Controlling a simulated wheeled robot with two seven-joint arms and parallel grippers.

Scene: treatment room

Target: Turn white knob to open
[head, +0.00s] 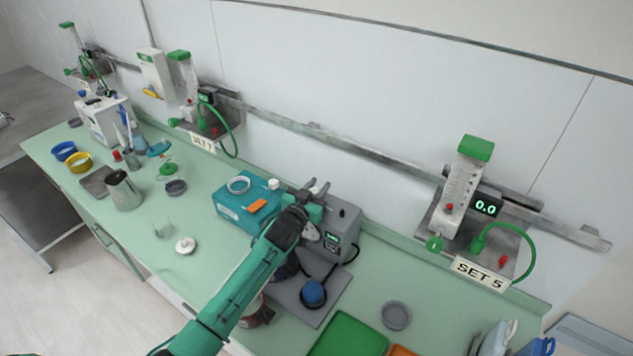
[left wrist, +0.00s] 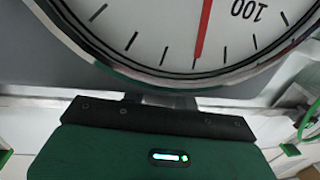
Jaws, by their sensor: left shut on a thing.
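My left gripper (head: 314,206) reaches in over the bench to a grey device (head: 344,218) with a small lit display. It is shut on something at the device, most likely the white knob. The knob and the fingertips are hidden, so I cannot tell how far the knob is turned. In the left wrist view, a white round dial (left wrist: 165,35) with black ticks and a red needle fills the top. The dark green body of my left gripper (left wrist: 150,150) lies below it. My right gripper is not in view.
A teal box (head: 232,207) stands left of the device. A green tray (head: 349,336) and a grey dish (head: 396,315) lie to the right. A flowmeter (head: 464,176) marked SET 5 reads 0.0.

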